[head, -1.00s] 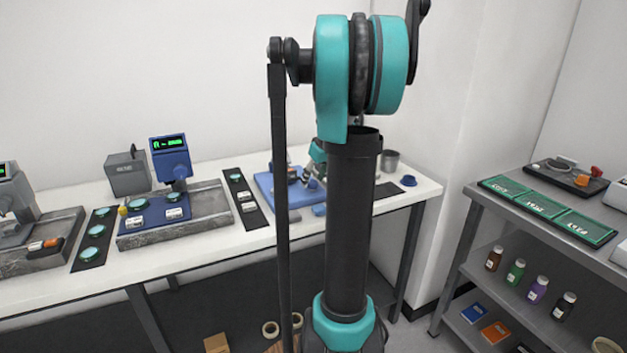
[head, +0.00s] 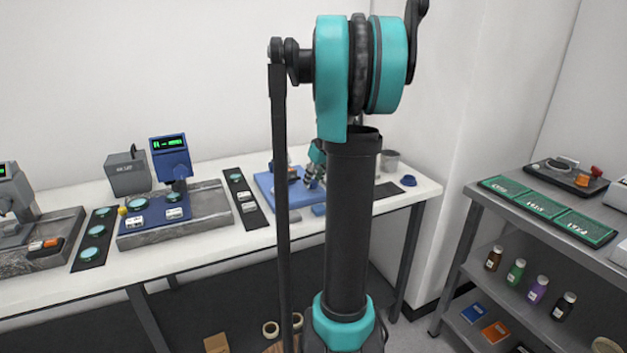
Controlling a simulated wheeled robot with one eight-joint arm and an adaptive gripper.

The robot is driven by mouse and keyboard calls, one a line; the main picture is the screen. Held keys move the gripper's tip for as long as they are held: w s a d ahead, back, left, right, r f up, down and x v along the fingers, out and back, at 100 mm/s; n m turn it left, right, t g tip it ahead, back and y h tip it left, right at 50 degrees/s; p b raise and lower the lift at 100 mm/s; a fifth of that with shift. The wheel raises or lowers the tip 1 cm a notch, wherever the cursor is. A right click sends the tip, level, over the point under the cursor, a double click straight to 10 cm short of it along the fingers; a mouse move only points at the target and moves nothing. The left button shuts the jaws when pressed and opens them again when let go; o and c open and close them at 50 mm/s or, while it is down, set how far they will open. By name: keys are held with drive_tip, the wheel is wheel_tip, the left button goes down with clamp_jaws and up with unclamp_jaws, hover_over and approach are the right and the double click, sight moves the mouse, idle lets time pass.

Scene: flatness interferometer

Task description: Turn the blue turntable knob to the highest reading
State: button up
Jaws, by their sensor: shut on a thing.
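A blue instrument base (head: 264,184) lies flat on the white bench, left of my black arm link. My gripper (head: 311,182) is at the right part of this base, small and partly hidden behind my arm link. It is shut at the blue turntable knob, which is mostly covered by the fingers. The knob's angle cannot be made out. A blue display head (head: 171,156) with green characters stands further left on the bench. Its characters are too small to read surely.
A black strip with discs (head: 246,208) lies left of the blue base. A grey metal cup (head: 390,160) and a small blue piece (head: 408,181) stand to the right. A metal shelf cart (head: 480,200) with green trays is at the right.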

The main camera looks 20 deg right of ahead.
drive_tip(key=m+h, duration=0.1)
drive_tip(key=m, duration=0.2)
drive_tip(key=shift+a+m, duration=0.15)
drive_tip(key=shift+m, duration=0.25)
drive_tip(key=shift+m+h, duration=1.1)
drive_tip(key=shift+m, duration=1.1)
drive_tip(key=o, duration=1.2)
drive_tip(key=shift+c, duration=0.2)
drive_tip(key=shift+a+r, duration=0.1)
drive_tip(key=shift+r, duration=0.05)
drive_tip(key=v, duration=0.7)
drive_tip(key=shift+r, duration=0.35)
